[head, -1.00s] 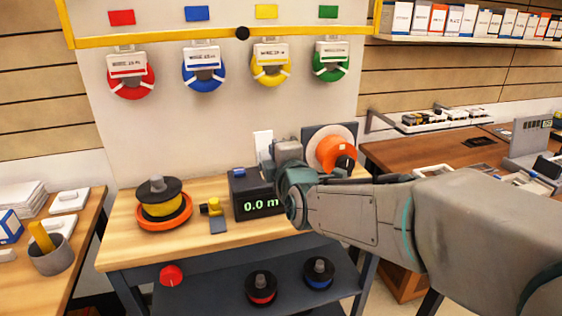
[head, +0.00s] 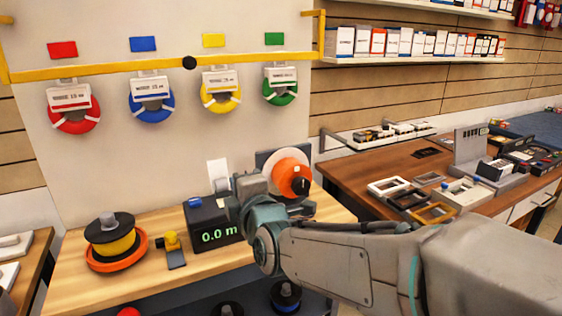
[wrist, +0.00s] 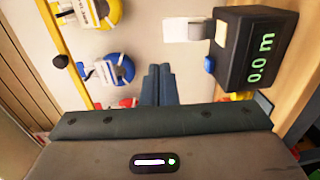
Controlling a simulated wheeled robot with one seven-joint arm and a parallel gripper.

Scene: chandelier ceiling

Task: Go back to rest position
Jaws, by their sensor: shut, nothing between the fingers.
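My arm reaches in from the lower right in the head view, over the light wooden bench (head: 150,289). My gripper is mostly hidden behind my own wrist there. In the wrist view my gripper (wrist: 158,72) shows as two dark fingers side by side, shut and empty, pointing at the pale wall board. The black meter box (head: 207,222) reading 0.0 m stands on the bench just left of my wrist in the head view. It also shows at the upper right of the wrist view (wrist: 236,52).
A yellow spool (head: 112,243) in an orange dish and a small yellow tool (head: 173,249) sit left of the meter. An orange reel (head: 291,178) is behind my wrist. Labelled coils (head: 151,99) hang above. A brown desk (head: 370,169) with trays stands right.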

